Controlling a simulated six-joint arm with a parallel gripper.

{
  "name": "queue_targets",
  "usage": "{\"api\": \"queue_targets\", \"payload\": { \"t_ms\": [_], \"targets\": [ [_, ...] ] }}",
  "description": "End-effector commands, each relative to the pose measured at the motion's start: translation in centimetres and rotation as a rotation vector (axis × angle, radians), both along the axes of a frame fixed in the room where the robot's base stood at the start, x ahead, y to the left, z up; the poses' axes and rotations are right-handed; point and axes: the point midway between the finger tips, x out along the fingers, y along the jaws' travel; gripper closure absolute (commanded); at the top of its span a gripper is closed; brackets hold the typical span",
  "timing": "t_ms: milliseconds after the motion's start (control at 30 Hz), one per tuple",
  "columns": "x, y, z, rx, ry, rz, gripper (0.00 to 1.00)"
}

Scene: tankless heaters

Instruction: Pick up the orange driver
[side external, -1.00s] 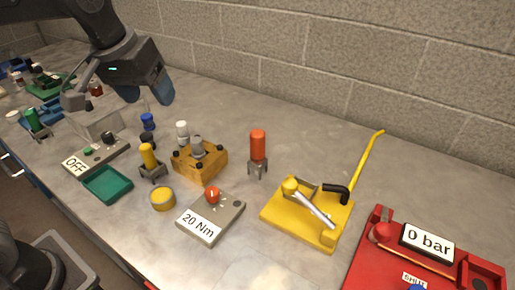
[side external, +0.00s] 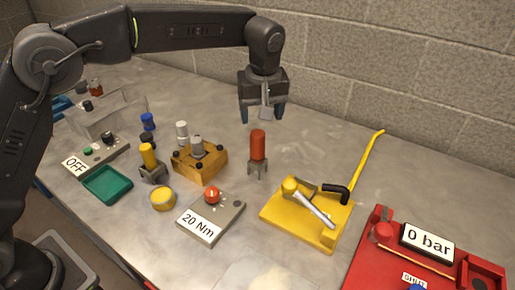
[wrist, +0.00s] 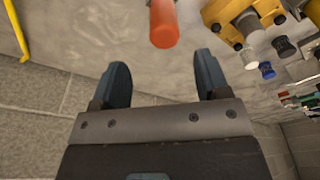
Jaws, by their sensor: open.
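The orange driver (side external: 258,145) stands upright in a small grey stand (side external: 257,168) near the middle of the bench. In the wrist view its orange end (wrist: 163,24) shows at the top edge, beyond the fingertips. My gripper (side external: 263,114) hangs fingers down, above and behind the driver, near the wall. Its two blue fingers are apart with nothing between them, as the wrist view (wrist: 162,80) also shows. The driver is not between the fingers.
Left of the driver is a wooden block (side external: 205,166) with a grey fitting. A yellow fixture (side external: 285,218) with a lever stands at right. A 20 Nm box (side external: 222,206) is in front, and a yellow-handled driver (side external: 149,157) further left. The block wall (side external: 380,80) rises behind.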

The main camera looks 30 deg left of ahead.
Motion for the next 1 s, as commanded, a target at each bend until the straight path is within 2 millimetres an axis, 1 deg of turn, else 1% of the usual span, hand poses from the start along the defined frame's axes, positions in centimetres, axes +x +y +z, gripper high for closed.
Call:
{"api": "queue_targets", "payload": {
  "t_ms": [33,100,200,467,700,833,1000],
  "targets": [
    [0.1,0.2,-1.1,0.001,0.004,0.001,0.31],
    [0.2,0.3,-2.4,0.001,0.004,-0.001,0.31],
    [0.4,0.5,-3.8,0.001,0.002,-0.001,0.31],
    [0.5,0.8,-5.7,0.0,0.002,-0.001,0.31],
    [0.6,1.5,-9.1,0.0,0.003,-0.001,0.31],
    [0.8,1.6,-10.0,-0.001,-0.001,-0.001,0.31],
    [0.8,1.6,-10.1,-0.001,-0.001,-0.001,0.31]
  ]
}}
